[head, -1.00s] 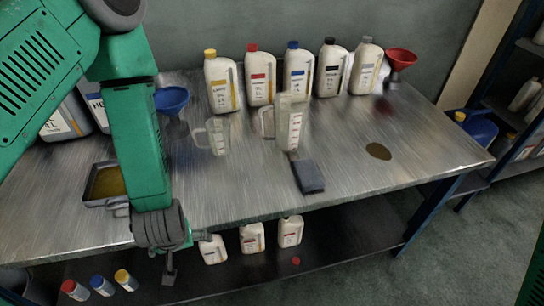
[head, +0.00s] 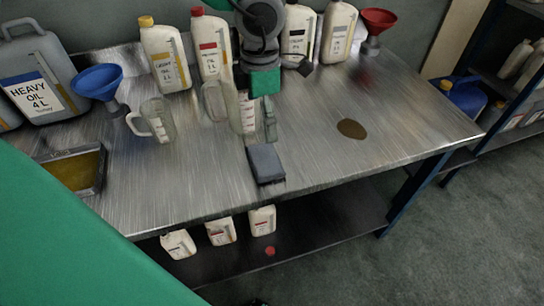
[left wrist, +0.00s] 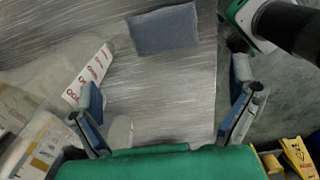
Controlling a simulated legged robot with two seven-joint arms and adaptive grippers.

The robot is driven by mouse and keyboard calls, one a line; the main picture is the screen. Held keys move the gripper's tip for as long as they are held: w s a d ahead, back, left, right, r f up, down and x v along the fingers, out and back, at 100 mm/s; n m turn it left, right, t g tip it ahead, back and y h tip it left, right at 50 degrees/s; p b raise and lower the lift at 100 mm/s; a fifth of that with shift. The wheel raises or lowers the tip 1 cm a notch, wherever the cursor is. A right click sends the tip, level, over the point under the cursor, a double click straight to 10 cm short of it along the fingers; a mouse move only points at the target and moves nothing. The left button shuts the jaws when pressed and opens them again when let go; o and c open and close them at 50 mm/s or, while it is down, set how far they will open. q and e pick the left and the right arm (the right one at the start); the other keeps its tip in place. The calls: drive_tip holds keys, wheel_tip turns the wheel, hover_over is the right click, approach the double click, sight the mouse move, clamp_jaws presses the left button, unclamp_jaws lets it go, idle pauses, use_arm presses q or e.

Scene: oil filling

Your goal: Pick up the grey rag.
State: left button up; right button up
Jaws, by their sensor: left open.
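The grey rag (head: 265,163) lies flat on the metal table near its front edge, right of the clear measuring jugs. It also shows at the top of the left wrist view (left wrist: 164,28), beyond my fingers and apart from them. My left gripper (head: 287,98) hangs above the table, just behind and above the rag in the head view. In the left wrist view its two fingers (left wrist: 163,95) are wide apart with nothing between them. My right gripper is not in view.
Clear measuring jugs (head: 155,121) stand left of the rag, one (head: 247,110) partly behind my gripper. Oil bottles (head: 165,55) line the back, with a red funnel (head: 376,25). An oil puddle (head: 351,129) lies to the right. The tray (head: 99,176) is at left.

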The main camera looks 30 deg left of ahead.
use_arm(q)
drive_tip(key=b, duration=0.2)
hover_over(261, 158)
drive_tip(key=f, duration=0.7)
drive_tip(key=shift+w+d+f, duration=0.2)
drive_tip(key=shift+w+f, duration=0.05)
drive_tip(key=shift+f, duration=0.15)
drive_tip(key=shift+s+a+f, duration=0.1)
drive_tip(key=shift+a+f, duration=0.1)
drive_tip(key=shift+f, duration=0.25)
drive_tip(key=f, duration=0.2)
drive_tip(key=f+b, duration=0.1)
drive_tip(key=shift+s+d+f, duration=0.2)
drive_tip(key=shift+f, duration=0.15)
drive_tip(key=shift+w+d+f, duration=0.1)
drive_tip(key=shift+d+f, duration=0.05)
drive_tip(key=shift+f, duration=0.3)
drive_tip(key=shift+r, duration=0.1)
drive_tip(key=shift+a, duration=0.25)
drive_tip(key=c, duration=0.8)
